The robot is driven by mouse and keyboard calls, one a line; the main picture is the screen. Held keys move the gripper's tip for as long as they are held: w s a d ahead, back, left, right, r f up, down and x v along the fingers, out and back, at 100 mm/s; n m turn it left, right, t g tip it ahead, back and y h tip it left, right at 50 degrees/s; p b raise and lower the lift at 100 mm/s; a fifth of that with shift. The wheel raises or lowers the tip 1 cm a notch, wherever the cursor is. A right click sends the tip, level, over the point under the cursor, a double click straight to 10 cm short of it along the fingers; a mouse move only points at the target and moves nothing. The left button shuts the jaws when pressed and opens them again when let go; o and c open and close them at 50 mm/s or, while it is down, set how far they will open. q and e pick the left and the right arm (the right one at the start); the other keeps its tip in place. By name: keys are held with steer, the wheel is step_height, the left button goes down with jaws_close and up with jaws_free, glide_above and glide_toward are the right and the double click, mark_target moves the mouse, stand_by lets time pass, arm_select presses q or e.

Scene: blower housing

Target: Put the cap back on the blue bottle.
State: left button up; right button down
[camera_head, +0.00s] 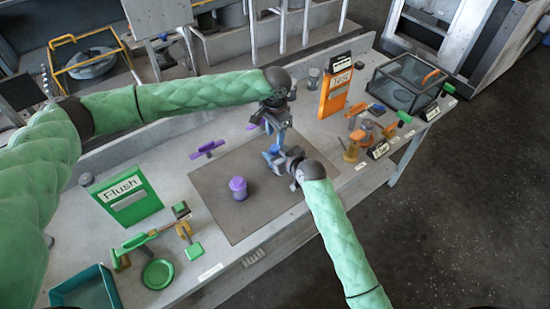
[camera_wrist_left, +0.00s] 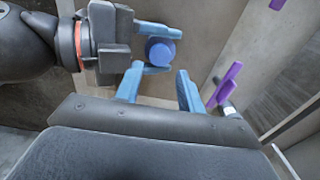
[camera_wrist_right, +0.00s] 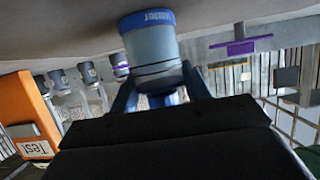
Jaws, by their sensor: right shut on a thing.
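The blue bottle (camera_wrist_right: 153,60) is held in my right gripper (camera_head: 272,153) above the mat. In the right wrist view it is a pale grey-blue cylinder with a labelled blue band at the picture's top end. My left gripper (camera_wrist_left: 158,82) is open, with nothing seen between its fingers, and it hangs just above the right gripper. In the left wrist view the bottle's end shows as a round blue disc (camera_wrist_left: 160,52) between the right fingers. I cannot tell whether this disc is the cap or the bare top. No separate blue cap shows.
A purple-topped jar (camera_head: 238,189) stands on the dark mat (camera_head: 225,215), with a purple tool (camera_head: 208,149) behind. A green Flush box (camera_head: 127,196), green parts and a teal tray (camera_head: 87,292) are left; an orange box (camera_head: 336,88) and clear bin (camera_head: 405,85) are right.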

mark_target(275, 147)
arm_select(q)
steer(key=shift+f, duration=2.85)
steer(key=c, duration=0.8)
steer(key=m, duration=0.6)
steer(key=shift+m, duration=0.3)
steer(key=o, duration=1.1)
steer(key=shift+c, duration=0.2)
steer(key=shift+r, duration=0.15)
